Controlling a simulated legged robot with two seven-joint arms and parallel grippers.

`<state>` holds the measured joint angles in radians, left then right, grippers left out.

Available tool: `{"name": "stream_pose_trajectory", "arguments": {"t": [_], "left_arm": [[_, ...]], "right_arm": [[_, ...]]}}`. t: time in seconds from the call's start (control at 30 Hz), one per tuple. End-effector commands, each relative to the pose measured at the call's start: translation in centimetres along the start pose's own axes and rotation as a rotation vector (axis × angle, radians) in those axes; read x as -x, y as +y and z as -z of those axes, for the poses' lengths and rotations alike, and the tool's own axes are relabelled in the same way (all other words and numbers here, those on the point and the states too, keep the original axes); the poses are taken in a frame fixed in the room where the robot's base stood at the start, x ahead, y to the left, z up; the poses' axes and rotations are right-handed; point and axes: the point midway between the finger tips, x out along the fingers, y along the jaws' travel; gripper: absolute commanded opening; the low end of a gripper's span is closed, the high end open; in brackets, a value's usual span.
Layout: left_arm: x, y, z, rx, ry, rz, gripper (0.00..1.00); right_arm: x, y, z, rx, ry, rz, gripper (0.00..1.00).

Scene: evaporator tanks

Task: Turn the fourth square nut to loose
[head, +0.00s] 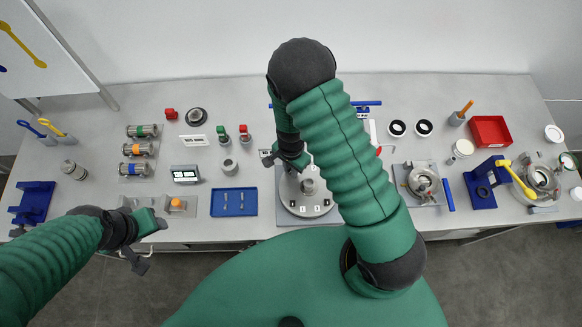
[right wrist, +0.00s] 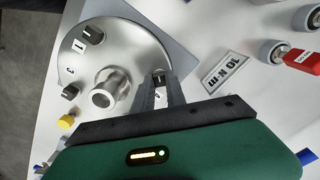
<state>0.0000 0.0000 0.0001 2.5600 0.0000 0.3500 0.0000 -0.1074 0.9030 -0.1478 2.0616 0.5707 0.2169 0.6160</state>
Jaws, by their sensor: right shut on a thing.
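A round metal plate (head: 306,208) with a central hub stands at the middle of the bench. It fills the upper left of the right wrist view (right wrist: 100,35), with a shiny hub (right wrist: 110,88), dark square nuts (right wrist: 92,36) and small number labels around it. My right gripper (right wrist: 162,92) is shut on a dark square nut (right wrist: 159,77) at the plate's right side in that view; the fingers partly cover the nut and its label. In the head view my right gripper (head: 294,158) is over the plate's far side. My left gripper (head: 147,243) hangs at the bench's front left; its jaw opening is unclear.
A "10 N·m" sign (right wrist: 232,72) lies beside the plate. A blue tray (head: 234,202) is to its left, and a metal clamp fixture (head: 422,182) to its right. A red bin (head: 490,131) stands farther right. My right arm hides part of the bench.

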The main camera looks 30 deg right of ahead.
Motion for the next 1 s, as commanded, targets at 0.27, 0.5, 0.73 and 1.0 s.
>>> {"name": "stream_pose_trajectory", "arguments": {"t": [0.27,0.5,0.73,1.0], "left_arm": [[-0.3,0.0,-0.1,0.000,0.000,0.000,0.51],[-0.9,0.0,-0.2,0.000,0.000,0.000,0.51],[-1.5,0.0,-0.3,0.000,0.000,0.000,0.51],[-2.0,0.0,-0.5,0.000,0.000,0.000,0.51]], "right_arm": [[0.1,-0.2,0.2,0.068,0.004,0.005,0.00],[0.0,-0.2,0.2,0.226,0.004,0.006,0.00],[0.1,-0.3,0.2,0.406,0.006,0.007,0.00],[0.1,-0.3,0.3,0.568,0.008,0.007,0.00]]}}
